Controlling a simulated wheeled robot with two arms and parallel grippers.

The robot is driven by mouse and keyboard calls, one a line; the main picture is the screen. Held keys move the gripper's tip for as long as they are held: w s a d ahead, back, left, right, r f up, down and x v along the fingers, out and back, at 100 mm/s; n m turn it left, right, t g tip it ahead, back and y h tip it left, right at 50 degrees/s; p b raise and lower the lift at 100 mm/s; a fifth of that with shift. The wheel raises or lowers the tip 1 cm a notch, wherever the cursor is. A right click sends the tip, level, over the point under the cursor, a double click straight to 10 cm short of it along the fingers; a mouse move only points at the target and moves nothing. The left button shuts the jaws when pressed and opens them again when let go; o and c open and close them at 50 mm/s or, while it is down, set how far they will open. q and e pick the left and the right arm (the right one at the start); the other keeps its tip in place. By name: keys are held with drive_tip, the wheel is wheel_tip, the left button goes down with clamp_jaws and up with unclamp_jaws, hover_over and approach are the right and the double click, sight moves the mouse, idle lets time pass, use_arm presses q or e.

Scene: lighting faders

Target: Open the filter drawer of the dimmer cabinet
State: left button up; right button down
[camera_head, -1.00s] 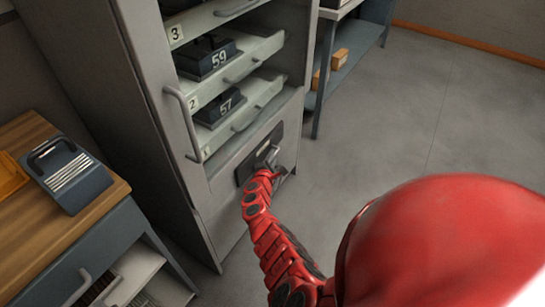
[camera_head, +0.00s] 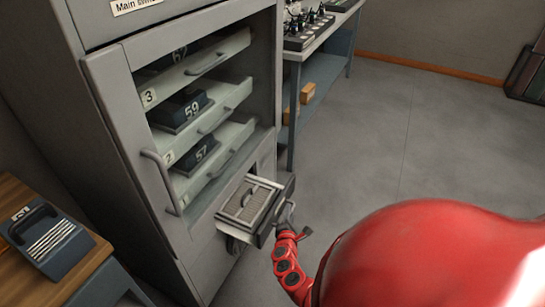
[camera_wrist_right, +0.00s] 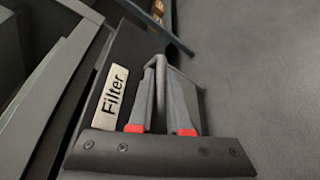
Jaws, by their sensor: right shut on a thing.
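The grey dimmer cabinet (camera_head: 198,258) stands left of centre in the head view. Its filter drawer (camera_head: 262,222) sticks out low on the front, with a grey ribbed filter (camera_head: 248,202) lying in it. In the right wrist view the dark drawer front carries a label reading "Filter" (camera_wrist_right: 112,96). My right gripper (camera_head: 288,214) is at the drawer front. In the right wrist view its two fingers with red pads (camera_wrist_right: 160,108) are shut on the drawer's bar handle (camera_wrist_right: 161,66). My left gripper is not in view.
Above the drawer, numbered shelves hold dark modules such as 59 (camera_head: 185,110) and 57 (camera_head: 196,156). A wooden-topped table (camera_head: 75,268) with a dark handled unit (camera_head: 48,243) is at left. A workbench (camera_head: 330,30) stands behind right.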

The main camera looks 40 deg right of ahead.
drive_tip(key=s+d, duration=0.2)
drive_tip(key=s, duration=0.3)
drive_tip(key=shift+s+d, duration=0.2)
drive_tip(key=shift+s, duration=0.15)
drive_tip(key=c, duration=1.1)
unclamp_jaws()
drive_tip(key=shift+f, duration=0.1)
drive_tip(key=shift+c, duration=0.2)
drive_tip(key=v, duration=1.7)
drive_tip(key=shift+b, duration=0.4)
drive_tip(key=shift+a, duration=0.1)
